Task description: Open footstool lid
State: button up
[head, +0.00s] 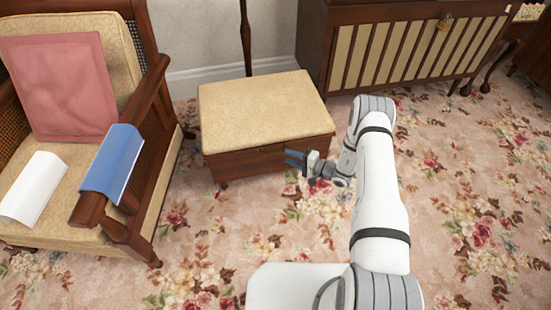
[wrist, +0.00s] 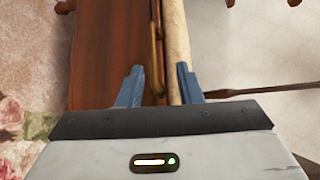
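The footstool (head: 258,160) stands on the carpet in the middle of the head view, with a dark wooden body. Its padded cream lid (head: 262,105) lies flat and closed on top. My gripper (head: 300,157) is at the front face of the footstool, near its right end, with blue fingers. In the wrist view my gripper (wrist: 157,85) is open. Between its fingers are a curved brass-brown handle-like piece (wrist: 156,60) and the cream lid edge (wrist: 176,45). The wooden front (wrist: 108,60) fills the left. I cannot tell whether either finger touches anything.
A slatted cabinet (head: 405,50) is behind right. A thin dark pole (head: 246,40) rises behind the footstool. Carpet at right is clear.

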aim_at(275, 153)
jog(key=x, duration=0.2)
jog(key=b+x, duration=0.1)
jog(key=x, duration=0.2)
jog(key=f+b+x, duration=0.1)
jog(key=x, duration=0.1)
jog(key=shift+w+a+f, duration=0.1)
jog(key=shift+w+a, duration=0.15)
jog(key=shift+c, duration=0.2)
grip_shut()
